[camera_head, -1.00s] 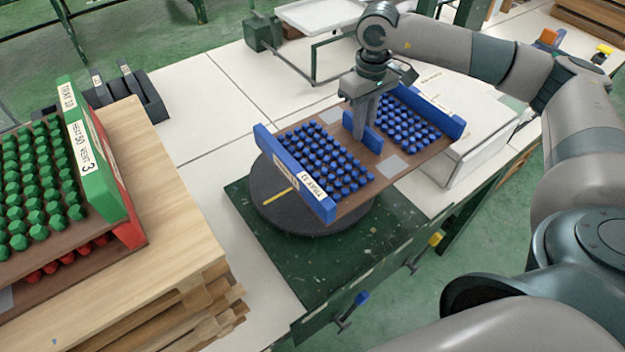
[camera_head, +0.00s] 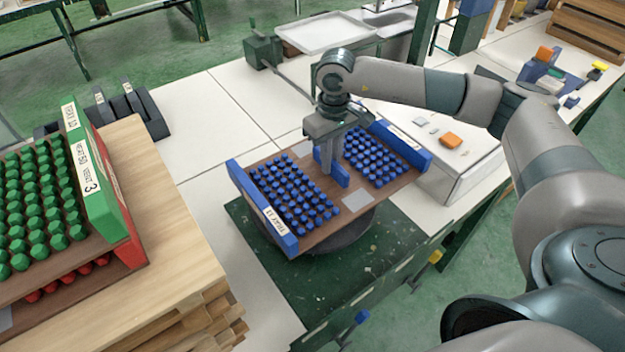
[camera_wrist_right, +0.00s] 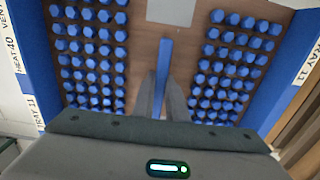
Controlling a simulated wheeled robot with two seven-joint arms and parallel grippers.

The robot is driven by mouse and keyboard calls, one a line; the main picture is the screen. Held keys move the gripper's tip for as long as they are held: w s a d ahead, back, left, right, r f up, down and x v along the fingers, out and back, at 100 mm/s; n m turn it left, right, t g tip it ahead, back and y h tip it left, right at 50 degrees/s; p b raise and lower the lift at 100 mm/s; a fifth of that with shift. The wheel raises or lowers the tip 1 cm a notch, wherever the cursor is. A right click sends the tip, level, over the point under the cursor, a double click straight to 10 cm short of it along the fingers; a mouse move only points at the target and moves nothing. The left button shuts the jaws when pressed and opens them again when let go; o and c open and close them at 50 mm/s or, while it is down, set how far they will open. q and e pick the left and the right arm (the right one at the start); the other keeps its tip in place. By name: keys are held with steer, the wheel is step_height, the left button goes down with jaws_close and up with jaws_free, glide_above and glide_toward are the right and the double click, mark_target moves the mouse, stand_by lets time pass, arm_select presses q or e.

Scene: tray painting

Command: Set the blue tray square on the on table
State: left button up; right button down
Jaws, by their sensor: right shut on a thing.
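The blue tray (camera_head: 355,201) has a brown base, two blue end walls and two blocks of blue pegs. My right gripper (camera_head: 331,178) is shut on the blue handle in the middle of the tray; the right wrist view shows the fingers (camera_wrist_right: 165,98) on both sides of this handle (camera_wrist_right: 165,65). The tray is over the round dark turntable (camera_head: 343,240), covering most of it. Whether it touches the turntable is hidden. Its end walls lie at a slant to the table edges. My left gripper is not in view.
The turntable stands on a dark green board (camera_head: 400,250) at the table's front edge. A wooden stack (camera_head: 170,220) with green and red trays (camera_head: 105,195) is at left. A white box (camera_head: 470,150) with small blocks stands close at right. White table (camera_head: 205,110) is free behind.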

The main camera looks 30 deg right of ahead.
mark_target(312, 174)
steer(key=a+f, duration=0.1)
steer(key=w+a, duration=0.1)
steer(key=a+f, duration=0.1)
steer(key=a, duration=0.1)
steer(key=shift+w+a+f, duration=0.1)
steer(key=shift+w+f, duration=0.2)
steer(key=shift+f, duration=2)
steer(key=shift+f+b, duration=0.1)
steer(key=shift+b, duration=0.3)
steer(key=c, duration=1.8)
jaws_free()
steer(key=shift+s, duration=0.1)
steer(key=shift+o, duration=0.2)
